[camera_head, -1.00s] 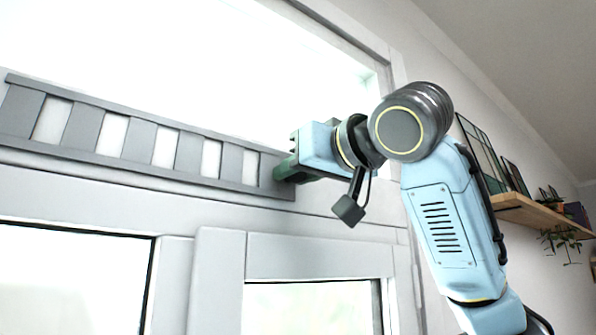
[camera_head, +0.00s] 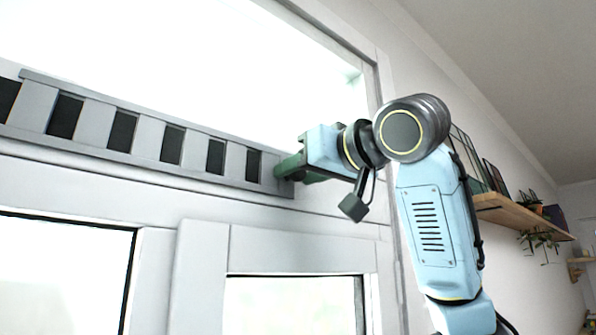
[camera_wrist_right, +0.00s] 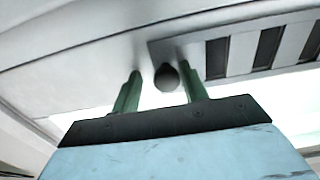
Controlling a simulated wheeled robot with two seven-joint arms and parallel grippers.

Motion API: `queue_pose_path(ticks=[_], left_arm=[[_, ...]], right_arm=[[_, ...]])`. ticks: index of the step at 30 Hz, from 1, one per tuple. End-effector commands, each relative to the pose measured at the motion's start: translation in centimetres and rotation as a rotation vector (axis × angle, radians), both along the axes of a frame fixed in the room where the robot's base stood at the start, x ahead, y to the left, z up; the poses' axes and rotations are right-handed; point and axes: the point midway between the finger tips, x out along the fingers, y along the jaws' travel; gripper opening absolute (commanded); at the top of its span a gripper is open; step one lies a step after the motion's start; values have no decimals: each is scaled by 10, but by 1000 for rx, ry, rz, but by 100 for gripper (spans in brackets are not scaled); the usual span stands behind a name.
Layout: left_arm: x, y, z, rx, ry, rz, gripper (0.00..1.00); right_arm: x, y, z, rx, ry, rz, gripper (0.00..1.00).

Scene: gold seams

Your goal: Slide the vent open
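The vent (camera_head: 142,135) is a long grey slotted strip across the window frame, on the left in the head view. Its slots show dark between the grey bars. My right gripper (camera_head: 284,172) is at the right end of the vent, and its fingertips partly hide that end. In the right wrist view, a dark round knob (camera_wrist_right: 167,78) sits between the two green fingers of my right gripper (camera_wrist_right: 161,73). The fingers stand apart, with a visible gap to the knob on the left side; the gripper looks open. My left gripper is in neither view.
The window frame (camera_head: 300,248) lies below the vent, with bright glass above and below. A wooden shelf (camera_head: 520,215) with plants and other items is on the wall at the right, behind my right arm.

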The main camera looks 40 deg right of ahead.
Motion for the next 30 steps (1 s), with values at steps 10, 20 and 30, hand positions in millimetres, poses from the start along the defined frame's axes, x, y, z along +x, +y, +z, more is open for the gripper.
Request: queue_pose_path(ticks=[10,20,30], left_arm=[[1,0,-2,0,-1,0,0],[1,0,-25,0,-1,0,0],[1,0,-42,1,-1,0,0]], right_arm=[[-3,2,-1,-1,0,3,44],[-64,2,-2,-1,-6,4,44],[-124,1,-1,-2,-2,1,44]])
